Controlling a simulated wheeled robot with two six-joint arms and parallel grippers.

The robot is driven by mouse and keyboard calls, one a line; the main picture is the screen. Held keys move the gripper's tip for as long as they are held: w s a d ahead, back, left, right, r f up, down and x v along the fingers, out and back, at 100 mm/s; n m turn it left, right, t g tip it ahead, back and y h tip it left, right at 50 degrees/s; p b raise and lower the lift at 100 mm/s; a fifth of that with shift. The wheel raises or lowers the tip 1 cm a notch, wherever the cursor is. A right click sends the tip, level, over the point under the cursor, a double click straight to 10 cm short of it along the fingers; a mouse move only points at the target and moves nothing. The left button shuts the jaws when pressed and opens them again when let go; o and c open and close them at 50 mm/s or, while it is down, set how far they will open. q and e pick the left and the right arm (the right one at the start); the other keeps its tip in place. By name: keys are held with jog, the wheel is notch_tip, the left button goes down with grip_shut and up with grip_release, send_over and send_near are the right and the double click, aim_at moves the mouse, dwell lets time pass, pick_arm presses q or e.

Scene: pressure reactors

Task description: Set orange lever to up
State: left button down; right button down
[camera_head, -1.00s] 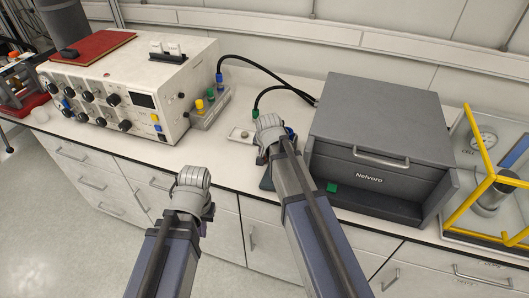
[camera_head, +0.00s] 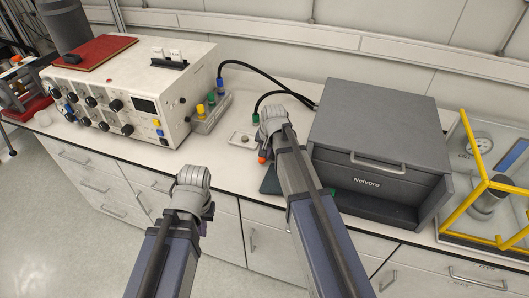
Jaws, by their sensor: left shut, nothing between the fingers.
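A small orange tip (camera_head: 262,155) shows just left of my right arm, above a dark base (camera_head: 270,181) on the bench. It may be the end of the orange lever; the rest is hidden behind that arm, so its position cannot be told. My left gripper (camera_head: 207,211) is only a small dark part beside the grey joint of the left arm, in front of the bench edge. It is shut, empty and well apart from the orange tip. My right gripper is hidden behind its own arm.
A grey Nelvoro box (camera_head: 375,140) stands right of my right arm. A yellow-framed gauge unit (camera_head: 487,185) is at far right. A white control box (camera_head: 130,90) with knobs stands at left. Black cables (camera_head: 262,66) run behind.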

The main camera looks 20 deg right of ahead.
jog(key=shift+w+d+r+g+y+p, duration=0.15)
jog(key=shift+w+r+g+y+p, duration=0.15)
jog(key=shift+r+g+y+p, duration=0.45)
jog(key=shift+w+d+r+g+y, duration=0.1)
jog(key=shift+r+g+y, duration=0.2)
jog(key=shift+g, duration=0.45)
jog(key=c, duration=1.1)
grip_release()
jog(key=shift+r+p, duration=0.15)
jog(key=shift+p, duration=0.15)
jog(key=p+v, duration=0.7)
jog(key=shift+d+r, duration=0.1)
jog(key=shift+r, duration=0.15)
